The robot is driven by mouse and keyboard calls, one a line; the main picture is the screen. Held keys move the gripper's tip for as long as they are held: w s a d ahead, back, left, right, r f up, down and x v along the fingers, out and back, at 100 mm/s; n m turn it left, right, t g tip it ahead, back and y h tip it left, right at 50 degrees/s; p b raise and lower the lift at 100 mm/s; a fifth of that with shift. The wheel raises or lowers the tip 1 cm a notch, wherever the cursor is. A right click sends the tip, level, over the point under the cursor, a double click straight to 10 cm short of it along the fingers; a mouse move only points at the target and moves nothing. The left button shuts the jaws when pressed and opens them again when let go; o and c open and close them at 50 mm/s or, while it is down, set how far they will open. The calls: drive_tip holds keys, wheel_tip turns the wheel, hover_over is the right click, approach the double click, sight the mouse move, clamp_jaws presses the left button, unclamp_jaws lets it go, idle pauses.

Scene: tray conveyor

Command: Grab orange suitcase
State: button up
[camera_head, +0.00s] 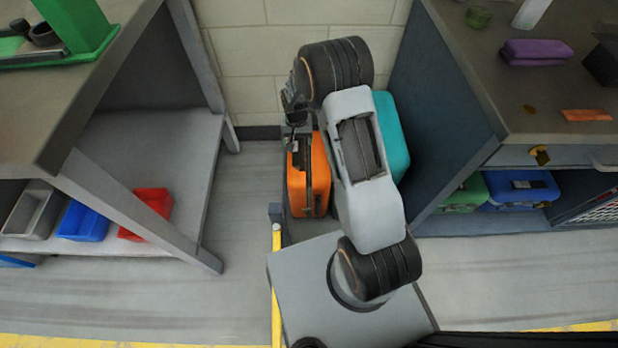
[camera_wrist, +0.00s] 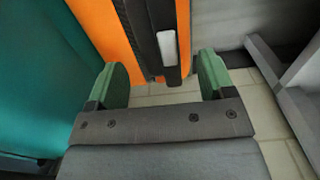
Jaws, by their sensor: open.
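The orange suitcase (camera_head: 319,182) stands upright on the floor between the two workbenches, partly hidden behind my arm. It has a dark strip along its side. In the wrist view the orange suitcase (camera_wrist: 98,28) fills the upper middle, with its dark band and a pale tag or handle part in line with the gap between my fingers. My gripper (camera_wrist: 162,76) is open, with green fingertips either side of that dark band. I cannot tell how far the fingertips are from it, and no grip shows.
A teal suitcase (camera_head: 391,135) stands close on the right of the orange one; it also fills the left of the wrist view (camera_wrist: 38,85). A bench frame (camera_head: 150,215) is at left, a dark bench panel (camera_head: 440,110) at right. Floor (camera_head: 245,190) left of the suitcase is clear.

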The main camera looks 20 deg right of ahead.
sight(298, 146)
wheel_tip(298, 146, down, 5)
drive_tip(key=b, duration=0.2)
drive_tip(key=shift+w+f+b, duration=0.1)
drive_tip(key=shift+f+b, duration=0.05)
drive_tip(key=shift+b, duration=0.25)
drive_tip(key=shift+c, duration=0.3)
clamp_jaws()
idle(0.4)
